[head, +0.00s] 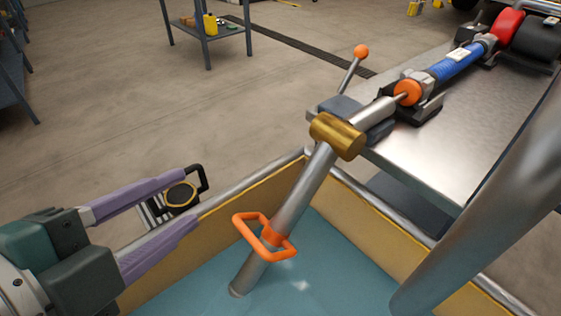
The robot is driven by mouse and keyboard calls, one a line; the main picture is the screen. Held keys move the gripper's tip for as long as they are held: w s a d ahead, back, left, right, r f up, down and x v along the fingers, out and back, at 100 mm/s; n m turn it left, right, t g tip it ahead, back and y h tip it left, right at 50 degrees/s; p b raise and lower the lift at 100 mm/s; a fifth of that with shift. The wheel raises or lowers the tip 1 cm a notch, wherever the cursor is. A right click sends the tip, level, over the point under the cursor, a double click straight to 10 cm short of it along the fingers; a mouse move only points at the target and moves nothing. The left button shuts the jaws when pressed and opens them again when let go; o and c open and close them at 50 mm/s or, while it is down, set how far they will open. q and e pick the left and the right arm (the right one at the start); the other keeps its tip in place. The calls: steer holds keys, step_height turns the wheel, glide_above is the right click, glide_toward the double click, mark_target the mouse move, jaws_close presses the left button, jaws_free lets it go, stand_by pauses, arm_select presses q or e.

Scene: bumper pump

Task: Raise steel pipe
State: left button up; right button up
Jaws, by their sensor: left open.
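The steel pipe (304,188) stands tilted in a bin, its lower end near the blue-green bottom. An orange loop handle (264,238) is fixed around its lower part. A brass-coloured cylinder (338,136) sits across its upper end, next to a grey clamp at the bench corner. My left gripper (190,200) is open at the lower left, with purple fingers pointing right. It is empty and apart from the pipe and the orange handle, to the left of them. My right gripper is not in view.
The bin's tan walls (377,219) with metal rails surround the pipe. A metal bench (458,150) at the right carries a blue-sleeved tool (458,63). A lever with an orange knob (361,51) rises by the clamp. A shelf table (207,37) stands far back.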

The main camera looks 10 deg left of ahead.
mark_target(248, 240)
arm_select(q)
step_height(248, 240, down, 19)
steer(key=d+m+t+h+b, duration=0.1)
steer(key=m+t+h+b, duration=0.3)
steer(key=b, duration=1.5)
steer(key=w+d+b, duration=0.1)
steer(key=w, duration=0.2)
steer(key=w+m+y+b, duration=0.1)
steer(key=w, duration=0.2)
steer(key=w+d+y+b, duration=0.1)
steer(key=w, duration=0.2)
steer(key=shift+w+d+f+g, duration=0.2)
steer(key=shift+d+g, duration=0.15)
steer(key=shift+g, duration=0.05)
jaws_close()
